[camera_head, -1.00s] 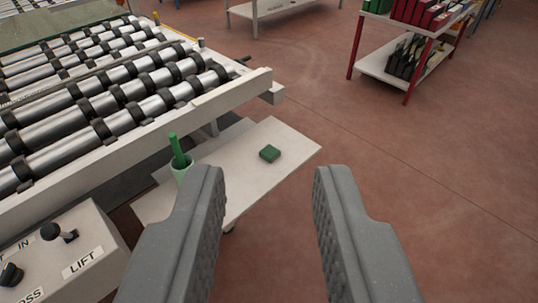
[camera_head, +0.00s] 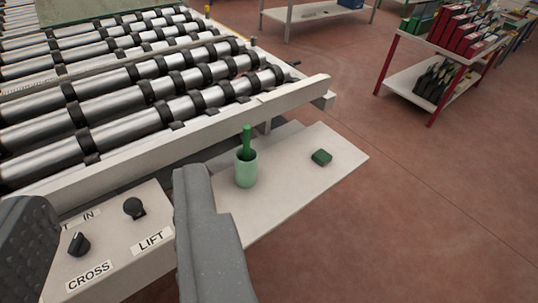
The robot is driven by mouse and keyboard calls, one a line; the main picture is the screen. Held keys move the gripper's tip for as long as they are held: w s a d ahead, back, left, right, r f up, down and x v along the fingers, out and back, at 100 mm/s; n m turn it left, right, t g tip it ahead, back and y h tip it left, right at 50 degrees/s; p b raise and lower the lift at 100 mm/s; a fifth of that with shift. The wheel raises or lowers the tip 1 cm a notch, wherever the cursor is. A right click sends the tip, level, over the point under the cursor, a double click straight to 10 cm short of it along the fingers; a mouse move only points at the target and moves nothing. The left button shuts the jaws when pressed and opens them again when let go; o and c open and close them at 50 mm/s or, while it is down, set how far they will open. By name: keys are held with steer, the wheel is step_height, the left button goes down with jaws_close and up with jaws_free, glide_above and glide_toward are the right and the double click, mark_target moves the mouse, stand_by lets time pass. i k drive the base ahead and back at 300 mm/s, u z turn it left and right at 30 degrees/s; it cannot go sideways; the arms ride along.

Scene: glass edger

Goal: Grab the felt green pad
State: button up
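The green felt pad (camera_head: 321,157) is a small dark green block. It lies on the pale low shelf (camera_head: 300,180) beside the roller table. A light green cup (camera_head: 246,172) with a green handled tool (camera_head: 247,141) in it stands to the left of the pad on the same shelf. My gripper (camera_head: 115,215) is open and empty, with its fingers wide apart at the lower left of the view. The pad is beyond and to the right of the right finger, clear of it.
The roller table (camera_head: 150,95) with its white side rail fills the upper left. A control box (camera_head: 108,240) with knobs and labels sits between my fingers in the view. A red-framed rack (camera_head: 432,75) stands at the upper right. The floor on the right is clear.

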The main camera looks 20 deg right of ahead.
mark_target(322, 157)
steer(key=u, duration=0.1)
steer(key=i, duration=0.1)
steer(key=u, duration=2.4)
steer(key=k, duration=1.9)
steer(key=z, duration=1.85)
steer(key=i, duration=1.05)
steer(key=z, duration=0.05)
